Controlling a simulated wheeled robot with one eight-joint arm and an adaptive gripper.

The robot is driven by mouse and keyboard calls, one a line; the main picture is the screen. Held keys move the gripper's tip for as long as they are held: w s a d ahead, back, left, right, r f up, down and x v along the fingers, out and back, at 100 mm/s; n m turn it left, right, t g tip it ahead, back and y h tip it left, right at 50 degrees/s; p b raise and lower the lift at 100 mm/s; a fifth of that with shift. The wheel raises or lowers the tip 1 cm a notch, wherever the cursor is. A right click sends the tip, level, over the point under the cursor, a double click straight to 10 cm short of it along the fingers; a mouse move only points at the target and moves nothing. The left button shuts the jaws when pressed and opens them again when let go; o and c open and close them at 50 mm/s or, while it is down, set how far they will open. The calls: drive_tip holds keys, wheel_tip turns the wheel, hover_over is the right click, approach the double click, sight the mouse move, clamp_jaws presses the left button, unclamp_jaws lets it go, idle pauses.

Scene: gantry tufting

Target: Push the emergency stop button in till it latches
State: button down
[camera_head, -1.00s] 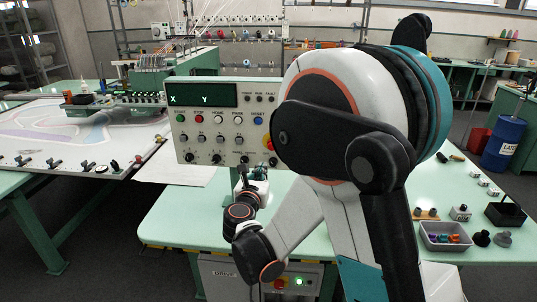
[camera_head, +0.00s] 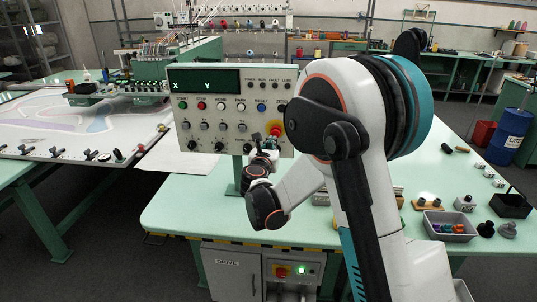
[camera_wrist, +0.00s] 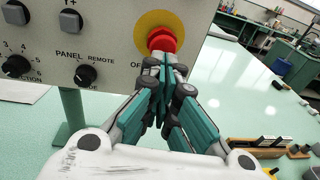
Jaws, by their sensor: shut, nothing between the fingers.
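The emergency stop button is a red mushroom head on a yellow disc (camera_wrist: 162,37) at the lower right of the beige control panel (camera_wrist: 112,30). It also shows in the head view (camera_head: 275,127), on the panel's right side near my arm. In the head view my gripper (camera_head: 269,142) is small, just below the button.
The panel carries knobs and coloured buttons. The green tabletop (camera_head: 190,215) is mostly clear; a grey bin (camera_head: 450,232) and small parts lie at the right.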

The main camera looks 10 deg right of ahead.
sight(275, 134)
drive_tip(key=shift+x, duration=1.55)
